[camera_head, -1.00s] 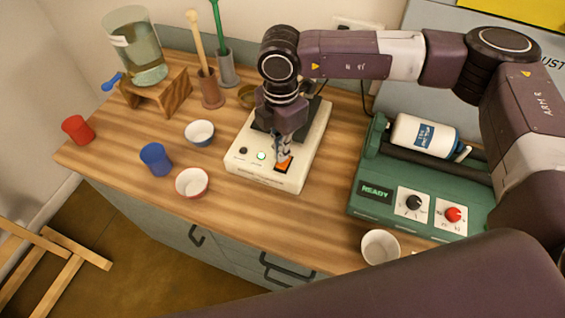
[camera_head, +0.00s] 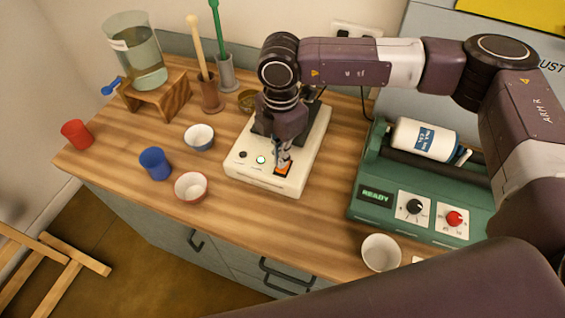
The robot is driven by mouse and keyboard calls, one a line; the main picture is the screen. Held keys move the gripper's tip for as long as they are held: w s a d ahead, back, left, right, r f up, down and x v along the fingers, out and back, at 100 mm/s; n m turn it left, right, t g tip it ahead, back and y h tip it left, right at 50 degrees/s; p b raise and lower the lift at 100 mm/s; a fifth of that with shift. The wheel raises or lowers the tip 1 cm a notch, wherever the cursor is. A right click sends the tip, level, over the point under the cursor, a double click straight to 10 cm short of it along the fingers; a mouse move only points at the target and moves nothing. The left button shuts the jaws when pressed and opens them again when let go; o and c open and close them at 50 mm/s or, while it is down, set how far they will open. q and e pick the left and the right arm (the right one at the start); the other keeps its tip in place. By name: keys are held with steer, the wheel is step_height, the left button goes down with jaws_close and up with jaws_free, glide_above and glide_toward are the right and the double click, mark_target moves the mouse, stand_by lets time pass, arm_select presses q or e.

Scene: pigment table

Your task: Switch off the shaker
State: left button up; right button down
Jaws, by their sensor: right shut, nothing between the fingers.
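The shaker (camera_head: 305,148) appears to be the cream box in the middle of the table, with a dark platform at its back. A lit green lamp (camera_head: 261,160), a dark knob and an orange rocker switch (camera_head: 282,170) are on its front. My right gripper (camera_head: 283,163) points down, shut and empty, with its fingertips at the orange switch and hiding part of it. Whether they touch or press it I cannot tell. My left gripper is not in view.
Right of the shaker stands a green roller machine (camera_head: 358,212) with a white bottle (camera_head: 423,139). Several cups and bowls stand left, including a blue cup (camera_head: 155,163) and a bowl (camera_head: 191,187). Another bowl (camera_head: 381,252) is near the front edge. A glass vessel (camera_head: 137,55) stands back left.

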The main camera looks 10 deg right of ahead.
steer(key=shift+f+b, duration=1.2)
steer(key=shift+f, duration=0.05)
stand_by(0.9)
steer(key=shift+s, duration=0.1)
steer(key=shift+r+p, duration=0.4)
steer(key=shift+r, duration=0.45)
steer(key=shift+r+p, duration=0.9)
steer(key=shift+r, duration=1.8)
